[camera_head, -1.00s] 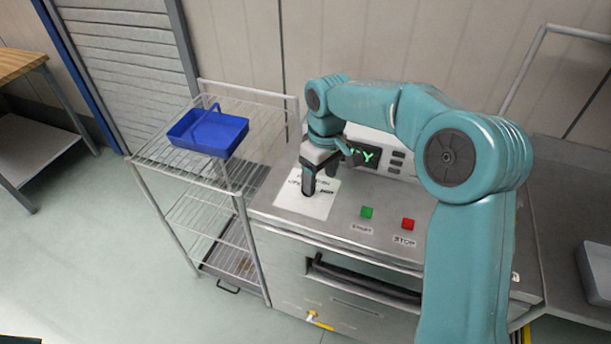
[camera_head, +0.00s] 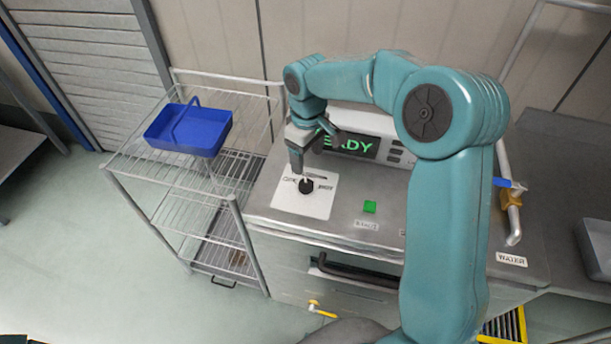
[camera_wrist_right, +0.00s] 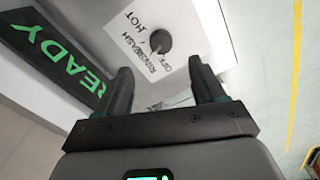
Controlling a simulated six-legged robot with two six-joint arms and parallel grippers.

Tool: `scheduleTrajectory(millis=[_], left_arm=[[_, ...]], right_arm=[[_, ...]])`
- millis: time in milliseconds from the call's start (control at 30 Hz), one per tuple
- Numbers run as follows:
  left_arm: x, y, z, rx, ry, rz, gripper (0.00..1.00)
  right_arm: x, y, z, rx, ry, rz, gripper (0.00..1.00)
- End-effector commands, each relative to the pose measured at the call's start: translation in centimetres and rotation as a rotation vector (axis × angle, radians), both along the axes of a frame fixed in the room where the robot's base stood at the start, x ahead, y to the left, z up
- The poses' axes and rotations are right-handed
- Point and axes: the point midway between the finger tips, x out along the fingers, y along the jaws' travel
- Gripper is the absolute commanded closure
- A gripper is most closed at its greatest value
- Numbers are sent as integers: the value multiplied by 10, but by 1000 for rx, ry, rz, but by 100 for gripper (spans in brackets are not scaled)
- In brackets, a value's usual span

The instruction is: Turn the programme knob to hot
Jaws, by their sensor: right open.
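The programme knob (camera_head: 306,186) is a small black round knob on a white label plate (camera_head: 288,200) on top of the grey machine. In the right wrist view the knob (camera_wrist_right: 160,41) sits ahead of the fingers, with HOT, RINSE, WASH and OFF printed around it. Its pointer setting is too small to tell for sure. My right gripper (camera_head: 314,152) hangs just above and behind the knob. In the right wrist view the gripper (camera_wrist_right: 160,70) is open and empty, its two fingers apart and not around the knob. My left gripper is not in view.
A display (camera_head: 350,145) reading READY stands behind the plate. A green button (camera_head: 370,206) is to its right; my right arm covers the stop button. A blue basket (camera_head: 190,129) sits on a wire rack (camera_head: 148,166) at left. A pipe (camera_head: 513,215) labelled WATER is at right.

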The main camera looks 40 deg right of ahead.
Motion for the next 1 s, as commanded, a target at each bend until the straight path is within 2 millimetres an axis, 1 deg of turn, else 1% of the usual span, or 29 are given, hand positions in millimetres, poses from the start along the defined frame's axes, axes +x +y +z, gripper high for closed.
scheduleTrajectory(millis=[33, 200, 300, 400, 500, 600, 833, 867, 900, 967, 1000], left_arm=[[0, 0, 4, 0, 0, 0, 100], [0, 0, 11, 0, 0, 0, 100], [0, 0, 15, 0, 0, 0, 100], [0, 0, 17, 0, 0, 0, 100], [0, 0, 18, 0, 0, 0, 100], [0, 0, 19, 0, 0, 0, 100], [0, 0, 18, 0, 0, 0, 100], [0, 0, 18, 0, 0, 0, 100], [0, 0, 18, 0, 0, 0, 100], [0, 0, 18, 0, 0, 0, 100], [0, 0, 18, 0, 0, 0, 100]], right_arm=[[-1, 0, -12, 1, 7, 1, 31], [0, 0, -51, 1, 6, 1, 31], [1, 0, -70, 2, 5, 0, 31], [3, 0, -84, 0, 3, 1, 31], [4, 0, -93, 0, 1, 0, 31], [5, 0, -97, 1, 1, 0, 31], [5, 0, -98, 0, 0, 0, 31], [5, 0, -98, 0, 0, 0, 38], [5, 0, -98, 0, 0, 0, 51], [5, 0, -98, 0, 0, 0, 70], [5, 0, -98, 0, 0, 0, 84]])
